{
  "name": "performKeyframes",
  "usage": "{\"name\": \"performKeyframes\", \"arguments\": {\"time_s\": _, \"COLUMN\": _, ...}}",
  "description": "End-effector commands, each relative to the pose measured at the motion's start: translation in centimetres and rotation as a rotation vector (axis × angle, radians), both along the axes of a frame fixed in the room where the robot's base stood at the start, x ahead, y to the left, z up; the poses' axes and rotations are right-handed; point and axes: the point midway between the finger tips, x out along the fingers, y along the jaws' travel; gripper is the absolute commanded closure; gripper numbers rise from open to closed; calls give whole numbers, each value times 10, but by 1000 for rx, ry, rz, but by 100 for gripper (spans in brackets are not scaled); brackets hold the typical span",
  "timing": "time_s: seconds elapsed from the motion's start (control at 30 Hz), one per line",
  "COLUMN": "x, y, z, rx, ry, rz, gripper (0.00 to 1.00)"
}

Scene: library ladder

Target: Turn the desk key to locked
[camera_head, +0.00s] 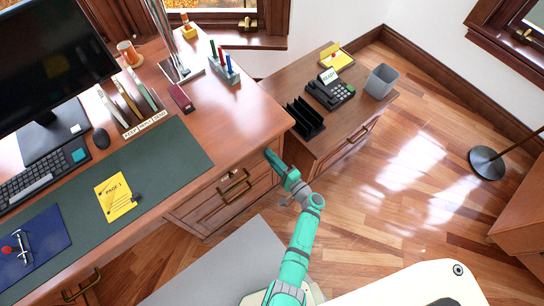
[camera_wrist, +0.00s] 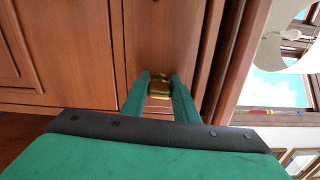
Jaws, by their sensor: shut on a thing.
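The desk key (camera_wrist: 158,82) is brass. In the wrist view it sits against the narrow upright wood panel of the desk (camera_wrist: 60,40). My gripper (camera_wrist: 160,78) has its two green fingers on either side of the key and is shut on it. The lock behind the key is mostly hidden, and I cannot tell which way the key is turned. In the head view my gripper (camera_head: 272,158) reaches the right end of the desk (camera_head: 245,115), near the top drawer, and the key is hidden there.
The desk drawers have brass handles (camera_head: 234,186). A lower side cabinet (camera_head: 335,130) stands right of my gripper, with a black file rack (camera_head: 305,118), a phone (camera_head: 330,92) and a grey bin (camera_head: 381,81).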

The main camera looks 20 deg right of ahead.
Motion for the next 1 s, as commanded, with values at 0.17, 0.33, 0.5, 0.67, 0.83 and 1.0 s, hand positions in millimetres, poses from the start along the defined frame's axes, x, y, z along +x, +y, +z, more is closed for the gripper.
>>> {"name": "performKeyframes", "arguments": {"time_s": 0.17, "x": 3, "y": -4, "z": 4, "rx": -37, "ry": -21, "rz": -9, "gripper": 96}}
{"name": "performKeyframes", "arguments": {"time_s": 0.33, "x": 3, "y": -5, "z": 5, "rx": -47, "ry": -25, "rz": -10, "gripper": 96}}
{"name": "performKeyframes", "arguments": {"time_s": 0.5, "x": 2, "y": -6, "z": 5, "rx": -47, "ry": -26, "rz": -11, "gripper": 96}}
{"name": "performKeyframes", "arguments": {"time_s": 0.67, "x": 2, "y": -7, "z": 5, "rx": -47, "ry": -26, "rz": -12, "gripper": 66}}
{"name": "performKeyframes", "arguments": {"time_s": 0.83, "x": 1, "y": -6, "z": 3, "rx": -46, "ry": -23, "rz": -11, "gripper": 55}}
{"name": "performKeyframes", "arguments": {"time_s": 1.0, "x": 0, "y": -6, "z": 2, "rx": -46, "ry": -20, "rz": -11, "gripper": 55}}
